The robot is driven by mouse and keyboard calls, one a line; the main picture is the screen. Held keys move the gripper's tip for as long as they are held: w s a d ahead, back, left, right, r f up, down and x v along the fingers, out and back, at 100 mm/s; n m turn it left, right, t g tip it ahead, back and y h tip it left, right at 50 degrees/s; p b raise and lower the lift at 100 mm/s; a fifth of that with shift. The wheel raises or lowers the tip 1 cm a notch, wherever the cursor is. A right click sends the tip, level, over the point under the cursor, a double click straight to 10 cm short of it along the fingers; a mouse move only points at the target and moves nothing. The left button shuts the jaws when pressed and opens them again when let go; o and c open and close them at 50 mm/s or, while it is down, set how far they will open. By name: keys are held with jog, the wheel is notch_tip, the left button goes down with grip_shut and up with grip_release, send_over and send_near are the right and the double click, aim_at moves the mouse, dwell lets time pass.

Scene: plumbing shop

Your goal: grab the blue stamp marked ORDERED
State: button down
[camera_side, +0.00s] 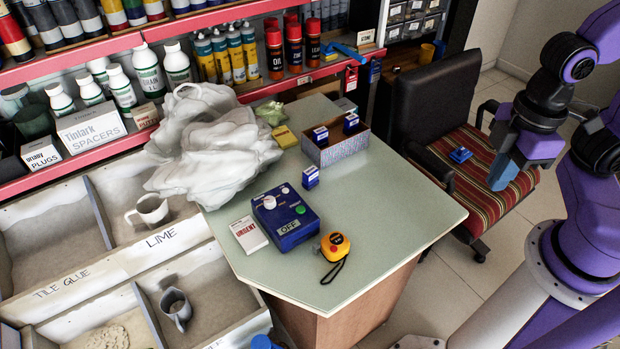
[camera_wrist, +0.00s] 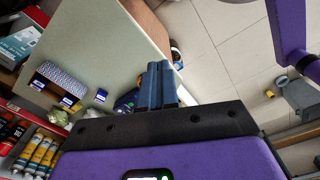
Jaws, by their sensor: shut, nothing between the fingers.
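Several small blue stamps with white labels are in view; I cannot read ORDERED on any. One stamp (camera_side: 320,134) and another stamp (camera_side: 351,122) are at the open grey box (camera_side: 338,152) on the desk. A third stamp (camera_side: 310,177) stands on the desk in front of the box. A blue stamp-like block (camera_side: 460,155) lies on the striped chair seat. My gripper (camera_side: 502,174) is over the right of the seat, to the right of that block and apart from it. In the wrist view my gripper (camera_wrist: 160,72) has its fingers together and empty.
The desk (camera_side: 390,210) also holds a blue OFF box (camera_side: 286,217), a white URGENT card (camera_side: 249,234), a yellow tape measure (camera_side: 335,246) and a crumpled plastic bag (camera_side: 215,150). The chair's black back (camera_side: 430,98) and armrest stand beside the seat. Shelves of bottles line the back.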

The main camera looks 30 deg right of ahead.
dwell(0.4)
jog(key=shift+c, duration=2.4)
grip_release()
jog(key=w+a+f+m+y, duration=0.2)
jog(key=w+a+f+m, duration=0.15)
jog(key=a+f, duration=0.4)
jog(key=m+t, duration=0.7)
jog(key=t, duration=0.6)
send_near(313, 172)
jog(key=x, duration=0.4)
jog(key=shift+w+d+r, duration=0.1)
jog(key=shift+x, duration=2.7)
